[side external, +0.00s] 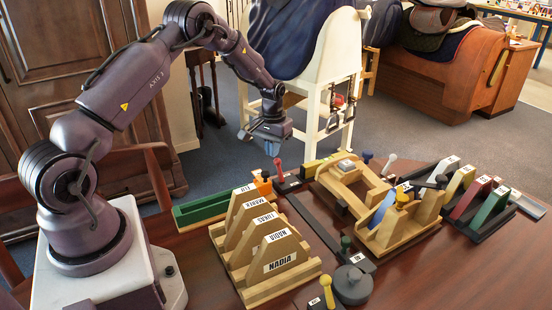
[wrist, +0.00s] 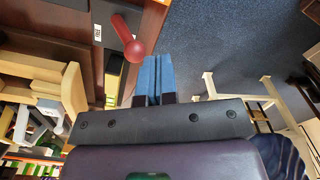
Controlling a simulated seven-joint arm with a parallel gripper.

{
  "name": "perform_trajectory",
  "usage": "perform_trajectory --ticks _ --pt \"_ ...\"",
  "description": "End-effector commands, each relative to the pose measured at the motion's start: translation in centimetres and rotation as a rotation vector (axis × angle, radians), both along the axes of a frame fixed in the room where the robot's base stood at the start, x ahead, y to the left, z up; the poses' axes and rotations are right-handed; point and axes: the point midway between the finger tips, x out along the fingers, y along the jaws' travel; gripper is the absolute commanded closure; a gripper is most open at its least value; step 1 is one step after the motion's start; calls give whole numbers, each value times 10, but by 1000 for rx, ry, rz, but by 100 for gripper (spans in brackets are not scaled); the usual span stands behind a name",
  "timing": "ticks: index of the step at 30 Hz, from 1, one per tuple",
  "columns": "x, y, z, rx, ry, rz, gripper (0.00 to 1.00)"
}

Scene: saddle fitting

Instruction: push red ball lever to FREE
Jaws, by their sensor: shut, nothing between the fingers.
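The red ball lever (side external: 278,168) stands up from a dark base at the back edge of the table, left of the wooden fixture. In the wrist view its red ball (wrist: 135,51) and red shaft show just left of my fingertips. My gripper (side external: 271,149) is above the lever in the side view. In the wrist view its blue fingers (wrist: 155,68) are together and empty. The ball looks beside the fingers, with a small gap in the picture; I cannot tell whether they touch. A small white label (wrist: 97,33) lies by the lever's base; its lettering is too small to read.
A wooden fixture (side external: 352,185) and a pale-knobbed lever (side external: 389,161) stand to the right. Wooden name racks (side external: 265,245) and a green tray (side external: 203,208) are at the front left. A white saddle stand (side external: 325,70) is behind the table.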

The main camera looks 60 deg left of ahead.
Motion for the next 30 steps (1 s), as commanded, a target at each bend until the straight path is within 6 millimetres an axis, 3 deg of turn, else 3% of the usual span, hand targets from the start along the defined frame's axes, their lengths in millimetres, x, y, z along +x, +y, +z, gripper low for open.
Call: perform_trajectory --ticks 30 --pt "0 0 -17 1 -1 0 100"
